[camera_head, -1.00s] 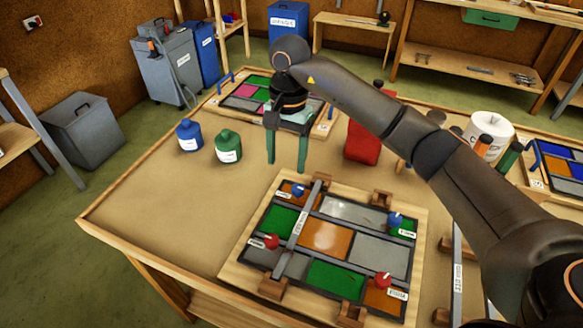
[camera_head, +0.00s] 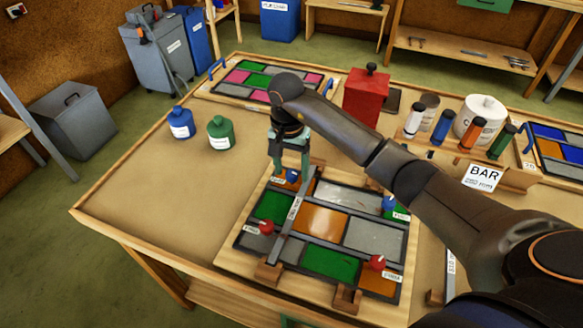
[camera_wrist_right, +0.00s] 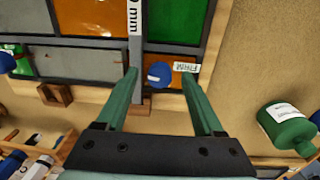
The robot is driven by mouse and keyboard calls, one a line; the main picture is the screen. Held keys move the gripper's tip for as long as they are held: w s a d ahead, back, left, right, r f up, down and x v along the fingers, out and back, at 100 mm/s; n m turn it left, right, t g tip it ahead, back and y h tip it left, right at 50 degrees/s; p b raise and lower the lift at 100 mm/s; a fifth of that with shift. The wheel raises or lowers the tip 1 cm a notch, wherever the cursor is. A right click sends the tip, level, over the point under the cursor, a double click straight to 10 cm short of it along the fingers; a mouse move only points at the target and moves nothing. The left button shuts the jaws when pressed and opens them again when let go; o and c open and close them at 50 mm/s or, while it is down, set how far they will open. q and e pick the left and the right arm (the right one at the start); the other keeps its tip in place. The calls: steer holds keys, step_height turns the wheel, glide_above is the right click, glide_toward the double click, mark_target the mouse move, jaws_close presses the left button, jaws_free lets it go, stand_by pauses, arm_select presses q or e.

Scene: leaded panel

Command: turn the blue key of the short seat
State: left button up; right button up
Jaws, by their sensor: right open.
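A leaded panel (camera_head: 322,220) with grey, orange and green panes lies on a wooden board. A blue key (camera_head: 291,176) is at its far left corner, beside a metal bar (camera_head: 290,217). It also shows in the right wrist view (camera_wrist_right: 159,75), next to a small label I cannot read surely. My right gripper (camera_head: 289,180) is open, pointing down over this key. In the wrist view the key appears between the fingertips, with gaps on both sides. Another blue key (camera_head: 389,203) is at the panel's right. Red keys sit at the left (camera_head: 266,227) and front right (camera_head: 377,262).
A blue bottle (camera_head: 181,123) and a green bottle (camera_head: 221,133) stand left of the panel. A red canister (camera_head: 371,97) and a rack with several tubes (camera_head: 468,135) stand behind and right. The table's left part is clear.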

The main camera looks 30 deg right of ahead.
steer(key=shift+f, duration=0.25)
jaws_close()
stand_by(0.5)
